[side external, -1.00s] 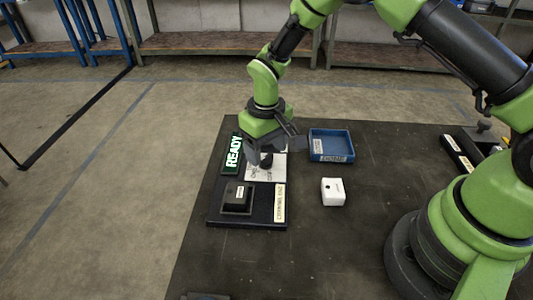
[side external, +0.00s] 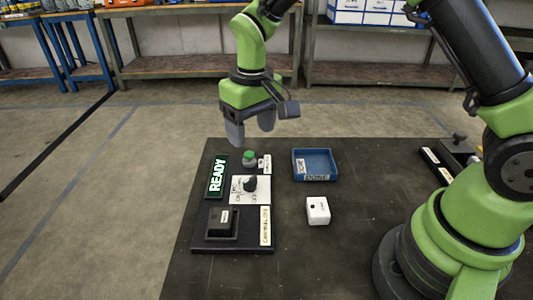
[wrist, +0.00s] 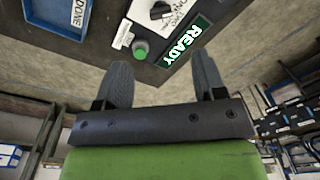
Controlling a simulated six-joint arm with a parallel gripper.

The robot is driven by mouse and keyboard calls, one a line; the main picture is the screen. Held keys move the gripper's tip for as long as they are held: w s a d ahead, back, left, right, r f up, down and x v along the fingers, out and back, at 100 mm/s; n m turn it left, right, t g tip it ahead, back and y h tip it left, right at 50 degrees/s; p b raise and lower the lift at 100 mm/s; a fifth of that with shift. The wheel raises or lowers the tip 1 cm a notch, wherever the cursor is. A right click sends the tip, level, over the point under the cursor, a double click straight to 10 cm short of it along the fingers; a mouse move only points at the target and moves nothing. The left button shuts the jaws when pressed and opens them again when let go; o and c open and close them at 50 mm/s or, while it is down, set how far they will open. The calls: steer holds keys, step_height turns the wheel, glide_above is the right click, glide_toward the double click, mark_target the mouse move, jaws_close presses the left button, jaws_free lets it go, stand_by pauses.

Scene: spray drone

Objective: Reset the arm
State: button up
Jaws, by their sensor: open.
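My gripper (side external: 252,129) is open and empty, raised above the far end of a dark control panel (side external: 209,246). Its two fingers also show apart in the wrist view (wrist: 163,82). The panel bears a lit READY sign (side external: 216,176), a green button (side external: 249,156), a black rotary knob (side external: 250,183) on a white plate, and a black box-like part (side external: 222,222) at its near end. In the wrist view the green button (wrist: 141,49) and READY sign (wrist: 187,39) lie beyond the fingers. The fingers appear clear of the panel.
A blue tray (side external: 314,179) labelled DONE looks empty. A white block (side external: 318,210) stands on the dark table (side external: 330,262) in front of it. Black items (side external: 437,165) lie near my base. Shelves (side external: 375,75) stand at the back.

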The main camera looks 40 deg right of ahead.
steer(key=s+d+r+m+t+y, duration=0.1)
steer(key=s+r+t, duration=0.1)
steer(key=s+r, duration=0.4)
steer(key=s+d+r+m+t, duration=0.15)
steer(key=s+r, duration=0.25)
steer(key=r, duration=0.4)
steer(key=s+d+r+m+t, duration=0.1)
steer(key=s+r+t, duration=0.1)
steer(key=s, duration=0.9)
steer(key=shift+t+y, duration=0.4)
steer(key=shift+t, duration=0.15)
